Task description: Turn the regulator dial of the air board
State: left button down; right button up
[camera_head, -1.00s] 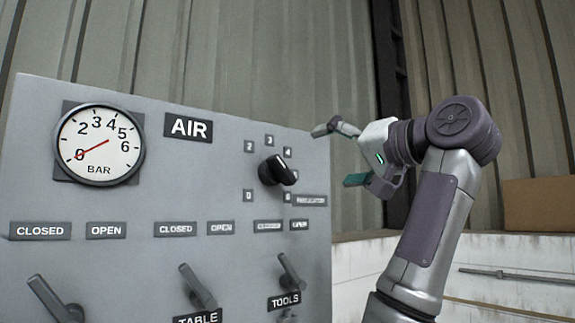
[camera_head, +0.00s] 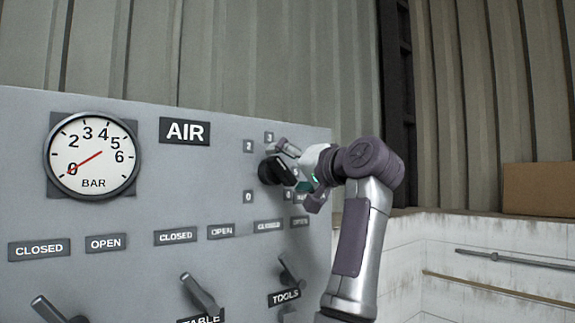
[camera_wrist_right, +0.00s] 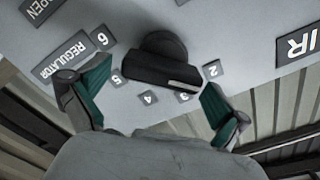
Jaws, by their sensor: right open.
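The black regulator dial (camera_head: 275,171) sits on the right part of the grey air board (camera_head: 90,215), among number labels. In the right wrist view the dial (camera_wrist_right: 162,62) shows its raised grip bar with a pale mark at the end by the 2 and 3 labels. My right gripper (camera_head: 296,166) is right at the dial in the head view. In the right wrist view my right gripper (camera_wrist_right: 155,98) is open, with green-padded fingers on either side of the dial's bar, apparently apart from it. The round gauge (camera_head: 91,156) has its red needle at 0. My left gripper is not in view.

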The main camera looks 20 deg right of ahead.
jog(key=c, duration=1.1)
